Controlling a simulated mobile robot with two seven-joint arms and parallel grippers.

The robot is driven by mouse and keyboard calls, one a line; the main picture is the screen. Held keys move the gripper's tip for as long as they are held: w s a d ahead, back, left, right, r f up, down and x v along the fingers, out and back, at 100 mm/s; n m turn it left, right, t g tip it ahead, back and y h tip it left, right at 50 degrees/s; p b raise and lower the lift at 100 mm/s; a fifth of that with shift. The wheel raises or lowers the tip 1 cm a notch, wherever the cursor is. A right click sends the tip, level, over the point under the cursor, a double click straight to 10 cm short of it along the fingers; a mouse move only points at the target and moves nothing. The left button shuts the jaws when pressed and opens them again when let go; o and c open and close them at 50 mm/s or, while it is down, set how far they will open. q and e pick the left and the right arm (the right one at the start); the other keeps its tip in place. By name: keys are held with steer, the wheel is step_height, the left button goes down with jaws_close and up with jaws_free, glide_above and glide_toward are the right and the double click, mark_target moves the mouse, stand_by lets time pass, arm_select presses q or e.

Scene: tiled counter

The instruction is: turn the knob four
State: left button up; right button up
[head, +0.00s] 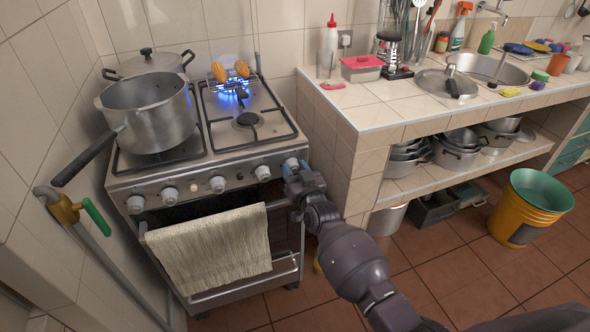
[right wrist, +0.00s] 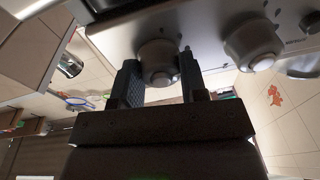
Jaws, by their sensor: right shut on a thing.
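The stove (head: 240,145) has a row of several round knobs along its front panel. My right gripper (head: 294,168) is at the right end of this row, shut on the rightmost knob (right wrist: 158,62). In the right wrist view, the two dark fingers of the right gripper (right wrist: 160,84) stand on either side of this knob. The neighbouring knob (right wrist: 252,45) is free beside them, and it also shows in the head view (head: 262,173). The other free knobs include the leftmost one (head: 136,204). My left gripper is out of view.
A blue flame (head: 236,99) burns at the back right under corn cobs (head: 241,69). A grey pot (head: 150,115) stands front left, its handle jutting out left. A towel (head: 210,250) hangs on the oven handle below the knobs. The tiled counter (head: 375,118) is to the right.

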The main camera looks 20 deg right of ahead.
steer(key=m+h, duration=0.1)
steer(key=m, duration=0.4)
steer(key=m+h, duration=0.1)
steer(key=m, duration=1)
steer(key=shift+h, duration=0.3)
steer(key=shift+a+m+g+p, duration=0.1)
steer(key=shift+m+g+p, duration=0.3)
steer(key=shift+m, duration=2.1)
steer(key=shift+f, duration=0.1)
steer(key=o, duration=0.9)
steer(key=shift+s, duration=0.15)
